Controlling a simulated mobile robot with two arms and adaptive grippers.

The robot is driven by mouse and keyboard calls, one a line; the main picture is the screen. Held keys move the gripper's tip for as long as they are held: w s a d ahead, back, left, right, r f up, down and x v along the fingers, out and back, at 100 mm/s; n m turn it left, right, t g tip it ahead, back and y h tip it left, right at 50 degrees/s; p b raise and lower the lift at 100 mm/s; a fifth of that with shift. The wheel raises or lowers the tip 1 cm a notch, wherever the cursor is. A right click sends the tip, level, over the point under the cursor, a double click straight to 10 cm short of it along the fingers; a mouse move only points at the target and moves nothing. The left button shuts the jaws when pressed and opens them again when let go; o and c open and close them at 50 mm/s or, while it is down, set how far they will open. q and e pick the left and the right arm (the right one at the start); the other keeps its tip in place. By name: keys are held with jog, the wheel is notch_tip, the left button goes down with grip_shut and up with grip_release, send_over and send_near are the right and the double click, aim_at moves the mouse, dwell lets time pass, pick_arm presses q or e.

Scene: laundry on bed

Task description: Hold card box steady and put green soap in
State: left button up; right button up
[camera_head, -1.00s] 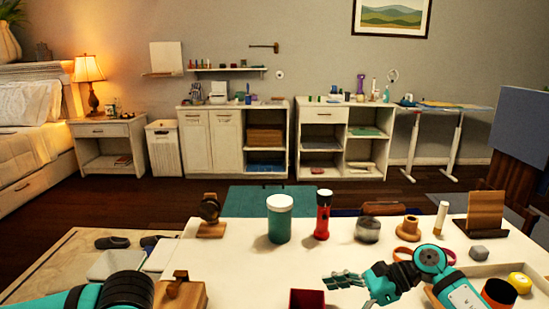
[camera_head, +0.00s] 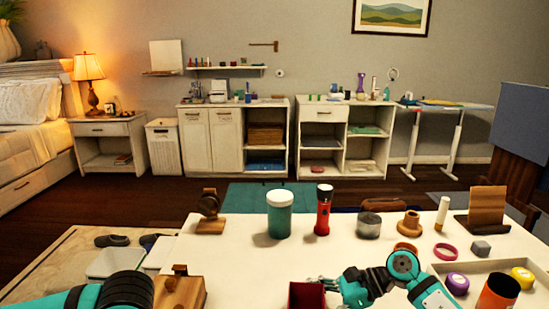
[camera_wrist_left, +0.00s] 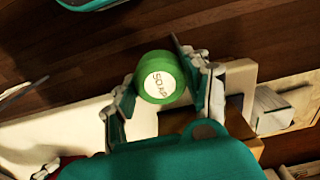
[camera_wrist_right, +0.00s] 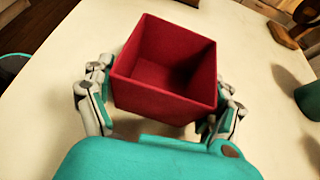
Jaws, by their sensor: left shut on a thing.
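The green soap (camera_wrist_left: 160,80) is a round puck with a pale "SOAP" label. My left gripper (camera_wrist_left: 156,70) is shut on it, with one finger on each side. In the head view only part of my left arm shows, at the bottom left. The card box (camera_wrist_right: 165,75) is dark red, open at the top and empty inside. It also shows at the bottom edge of the head view (camera_head: 306,296), partly cut off. My right gripper (camera_wrist_right: 162,108) has its fingers spread on either side of the box, near its walls; firm contact cannot be made out.
A green jar (camera_head: 279,215), a red flashlight (camera_head: 323,212) and a grey tin (camera_head: 369,226) stand behind the box. A wooden block (camera_head: 180,291) is at the left.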

jog(key=c, duration=0.3)
jog(key=shift+c, duration=0.5)
dwell(0.7)
